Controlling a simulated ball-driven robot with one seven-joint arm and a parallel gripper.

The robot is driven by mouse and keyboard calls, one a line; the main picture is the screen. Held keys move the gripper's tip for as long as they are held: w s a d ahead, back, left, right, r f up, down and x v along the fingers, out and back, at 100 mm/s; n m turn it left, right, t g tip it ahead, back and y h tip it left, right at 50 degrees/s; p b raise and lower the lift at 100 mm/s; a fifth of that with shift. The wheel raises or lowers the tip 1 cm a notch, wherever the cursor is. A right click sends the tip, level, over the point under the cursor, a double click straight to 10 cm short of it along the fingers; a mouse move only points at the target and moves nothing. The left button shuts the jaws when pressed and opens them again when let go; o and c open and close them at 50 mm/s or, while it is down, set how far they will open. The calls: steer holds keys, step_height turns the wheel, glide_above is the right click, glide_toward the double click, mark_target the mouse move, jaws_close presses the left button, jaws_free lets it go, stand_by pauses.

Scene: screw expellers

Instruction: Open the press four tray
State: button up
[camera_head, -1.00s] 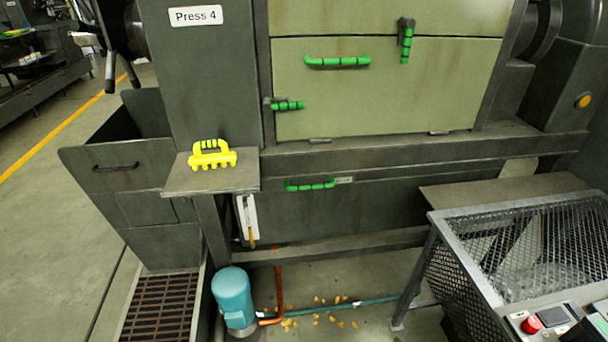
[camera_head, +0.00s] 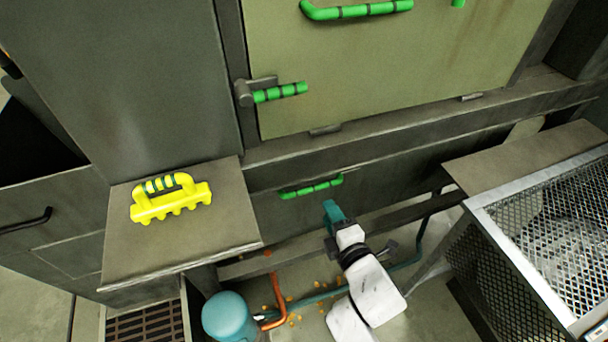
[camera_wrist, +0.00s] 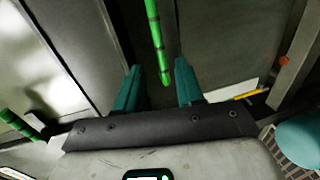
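The press four tray (camera_head: 283,219) is a dark front panel low on the press. Its green bar handle (camera_head: 311,187) runs across the panel's top in the head view. My gripper (camera_head: 332,208) has teal fingers and is just below the handle's right end in that view. In the wrist view my gripper (camera_wrist: 158,68) is open, with its two fingers apart. The green handle (camera_wrist: 155,38) runs lengthwise there, its near end showing in the gap between the fingers. I cannot tell whether they touch it. The tray looks closed.
A yellow gripping tool (camera_head: 170,203) lies on a metal shelf (camera_head: 225,225) at left. A teal motor (camera_head: 228,318) and pipes are below. A mesh-sided bin (camera_head: 480,270) stands at right. A green latch handle (camera_head: 280,92) sits on the door above.

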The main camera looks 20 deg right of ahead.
mark_target(314, 186)
steer(key=b+x, duration=0.3)
steer(key=x, duration=0.7)
steer(key=shift+w, duration=0.4)
steer(key=shift+c, duration=0.3)
jaws_close()
